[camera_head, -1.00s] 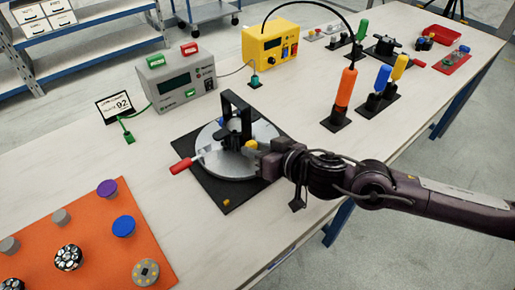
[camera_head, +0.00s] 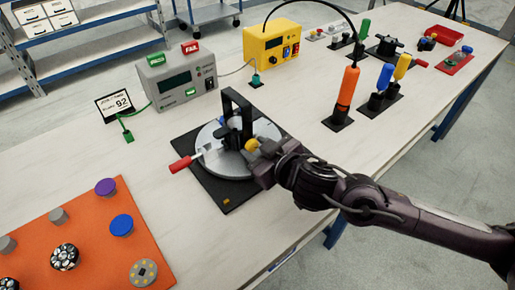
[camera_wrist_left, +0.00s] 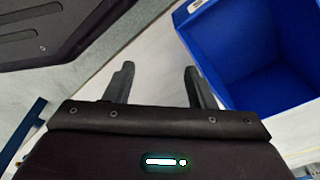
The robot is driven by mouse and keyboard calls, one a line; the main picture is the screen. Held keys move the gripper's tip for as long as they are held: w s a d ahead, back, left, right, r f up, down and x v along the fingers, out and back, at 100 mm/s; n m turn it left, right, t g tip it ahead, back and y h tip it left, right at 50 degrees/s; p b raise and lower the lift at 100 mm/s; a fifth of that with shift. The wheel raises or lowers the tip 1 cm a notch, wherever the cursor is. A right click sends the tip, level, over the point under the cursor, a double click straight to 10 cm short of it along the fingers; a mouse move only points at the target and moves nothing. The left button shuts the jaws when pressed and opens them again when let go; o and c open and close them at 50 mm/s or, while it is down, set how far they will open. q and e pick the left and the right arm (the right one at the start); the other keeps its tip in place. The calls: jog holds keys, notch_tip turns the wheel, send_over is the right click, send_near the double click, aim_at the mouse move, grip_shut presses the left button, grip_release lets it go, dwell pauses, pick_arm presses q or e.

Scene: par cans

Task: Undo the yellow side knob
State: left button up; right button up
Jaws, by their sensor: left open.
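The yellow side knob (camera_head: 251,145) sits on the right side of the black fixture (camera_head: 233,125), which stands on a round grey disc (camera_head: 222,172) on a black base plate. A blue knob shows on the fixture's far side, and a red-handled lever (camera_head: 181,164) sticks out to the left. My right gripper (camera_head: 259,153) is right at the yellow knob, coming from the right. Its fingertips are too small and partly hidden to tell whether they grip the knob. My left gripper (camera_wrist_left: 158,82) is open and empty in the left wrist view, away from the fixture.
A grey tester (camera_head: 178,78), a yellow power unit (camera_head: 271,44) and a small display (camera_head: 115,104) stand behind. An orange mat (camera_head: 95,235) with several round parts lies at left. Upright drivers (camera_head: 345,95) stand at right. A blue bin (camera_wrist_left: 250,50) is beside my left gripper.

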jog(key=shift+o, duration=1.3)
jog(key=v, duration=0.7)
jog(key=shift+s, duration=0.2)
jog(key=shift+s+d, duration=0.15)
pick_arm(q)
jog(key=shift+s+a+f, duration=0.15)
jog(key=shift+s+f, duration=0.15)
jog(key=shift+s, duration=0.15)
pick_arm(e)
jog(key=shift+r, duration=0.1)
pick_arm(q)
jog(key=shift+w, duration=0.1)
